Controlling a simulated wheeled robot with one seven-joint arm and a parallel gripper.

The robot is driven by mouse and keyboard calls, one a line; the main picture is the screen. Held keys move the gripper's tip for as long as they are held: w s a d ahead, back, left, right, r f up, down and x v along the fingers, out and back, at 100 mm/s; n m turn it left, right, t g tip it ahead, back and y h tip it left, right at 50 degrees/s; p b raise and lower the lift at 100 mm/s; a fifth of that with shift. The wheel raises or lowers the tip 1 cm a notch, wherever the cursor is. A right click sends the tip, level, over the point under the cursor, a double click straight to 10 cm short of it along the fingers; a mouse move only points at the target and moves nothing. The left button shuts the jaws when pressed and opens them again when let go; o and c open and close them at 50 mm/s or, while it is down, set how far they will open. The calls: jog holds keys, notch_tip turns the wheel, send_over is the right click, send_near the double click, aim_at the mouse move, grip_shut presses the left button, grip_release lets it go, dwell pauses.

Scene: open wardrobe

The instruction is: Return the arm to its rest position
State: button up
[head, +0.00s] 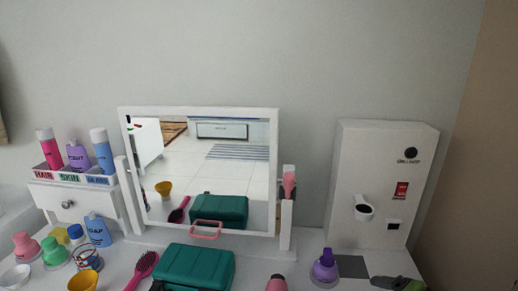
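Neither my arm nor my gripper shows in the head view, so I cannot see how the gripper stands. The view faces a white dressing table (120,262) with a white-framed tilting mirror (200,112) against a grey wall. A teal case (195,268) with a pink handle sits in front of the mirror. A pink hairbrush (142,268) lies left of the case. The mirror reflects the case, the brush and a tiled floor, and no arm can be made out in it.
Bottles stand in a labelled rack (72,178) at left, above a small drawer (68,205). Several more bottles and a yellow bowl (83,281) crowd the front left. A white dispenser box (383,180) stands at right, with a purple bottle (325,267) before it.

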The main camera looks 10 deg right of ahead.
jog(key=s+a+r+n+g+h+p, duration=0.1)
jog(key=s+a+r+n+g+p, duration=0.1)
jog(key=a+r+n, duration=0.5)
jog(key=s+a+r+n+g+p, duration=0.25)
jog(key=a+r, duration=0.55)
jog(key=a, duration=0.4)
jog(key=s+a+r+n+h+p, duration=0.1)
jog(key=s+a+r+n+p, duration=0.1)
jog(key=s, duration=0.4)
jog(key=s+a+r+n+h+p, duration=0.1)
jog(key=s+a+r, duration=0.2)
jog(key=s+r, duration=0.2)
jog(key=shift+s+r+n+p, duration=0.25)
jog(key=shift+s+n+p, duration=0.1)
jog(key=shift+s, duration=0.45)
